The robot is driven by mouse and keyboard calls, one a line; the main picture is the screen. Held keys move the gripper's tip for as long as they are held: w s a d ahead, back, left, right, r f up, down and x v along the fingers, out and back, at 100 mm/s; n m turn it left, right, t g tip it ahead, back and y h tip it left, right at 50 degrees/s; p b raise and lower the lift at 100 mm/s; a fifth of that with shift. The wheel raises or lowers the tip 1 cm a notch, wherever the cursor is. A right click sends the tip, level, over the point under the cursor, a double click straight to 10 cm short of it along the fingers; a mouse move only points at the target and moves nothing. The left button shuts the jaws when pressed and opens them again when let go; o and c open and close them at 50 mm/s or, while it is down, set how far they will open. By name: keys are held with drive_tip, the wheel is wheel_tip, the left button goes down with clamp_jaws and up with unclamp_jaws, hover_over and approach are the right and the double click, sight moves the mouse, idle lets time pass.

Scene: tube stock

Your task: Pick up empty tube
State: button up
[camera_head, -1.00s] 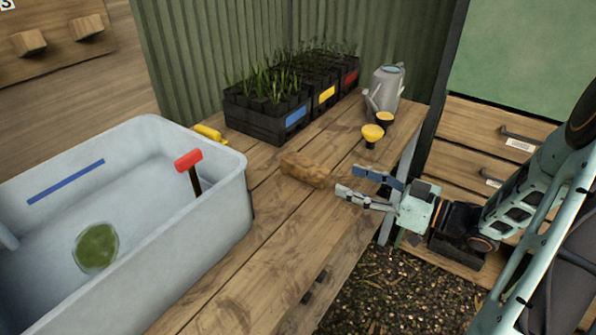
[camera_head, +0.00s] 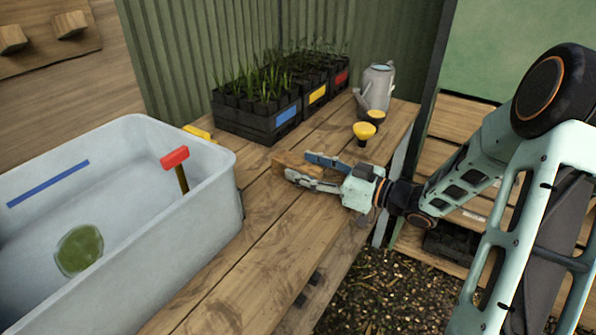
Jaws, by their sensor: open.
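A short brown, roughly cylindrical object (camera_head: 284,159) lies on the wooden bench; it may be the empty tube, but its ends are too small to make out. My gripper (camera_head: 298,165) is open and low over the bench, with one finger on the far side of the brown object and one on the near side. The fingers hide much of it. I cannot tell whether they touch it.
A big pale tub (camera_head: 225,190) with a red-handled tool (camera_head: 175,158) fills the left. Black trays of seedlings (camera_head: 252,122), a grey watering can (camera_head: 375,90) and yellow-topped items (camera_head: 364,130) stand farther back. The near bench (camera_head: 235,285) is clear.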

drive_tip(key=c, duration=1)
drive_tip(key=shift+c, duration=0.2)
